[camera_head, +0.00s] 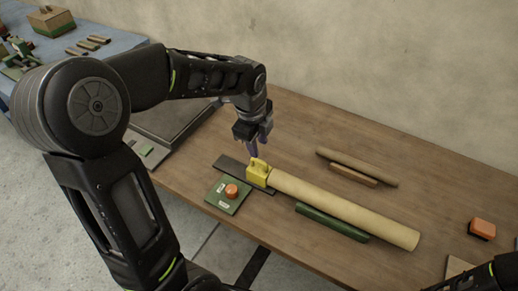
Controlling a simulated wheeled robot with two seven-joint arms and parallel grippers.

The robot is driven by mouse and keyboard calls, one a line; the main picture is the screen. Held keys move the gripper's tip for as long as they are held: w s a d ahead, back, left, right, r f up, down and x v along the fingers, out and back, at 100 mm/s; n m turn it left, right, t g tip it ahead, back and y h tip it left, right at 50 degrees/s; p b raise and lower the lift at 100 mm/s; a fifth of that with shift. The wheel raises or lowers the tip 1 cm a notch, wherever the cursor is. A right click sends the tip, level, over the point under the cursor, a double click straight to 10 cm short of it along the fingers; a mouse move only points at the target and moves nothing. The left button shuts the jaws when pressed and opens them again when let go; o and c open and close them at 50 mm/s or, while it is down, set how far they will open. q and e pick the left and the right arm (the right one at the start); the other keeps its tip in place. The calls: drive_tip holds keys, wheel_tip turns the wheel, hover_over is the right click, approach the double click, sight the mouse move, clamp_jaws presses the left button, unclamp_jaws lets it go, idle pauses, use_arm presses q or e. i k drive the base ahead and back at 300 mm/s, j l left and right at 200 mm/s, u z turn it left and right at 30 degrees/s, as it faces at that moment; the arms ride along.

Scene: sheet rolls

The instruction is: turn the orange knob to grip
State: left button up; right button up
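The orange knob (231,190) sits on a small green panel (222,206) with white labels, too small to read, on the wooden table. Beside the panel, a yellow clamp-like block (258,171) meets the left end of a long cream roll (345,209). My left gripper (254,152) points down just above and behind the yellow block, to the upper right of the knob and apart from it. Its fingers are small and dark, and I cannot tell whether they are open. My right arm shows only at the lower right corner; its gripper is not visible.
A green bar (331,223) lies in front of the roll. Brown rolls (357,167) lie behind it. An orange block (482,228) is at the right. A dark flat tray (178,117) is at the left. The table's front edge is close to the panel.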

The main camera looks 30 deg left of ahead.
sight(231, 190)
drive_tip(key=k, duration=1)
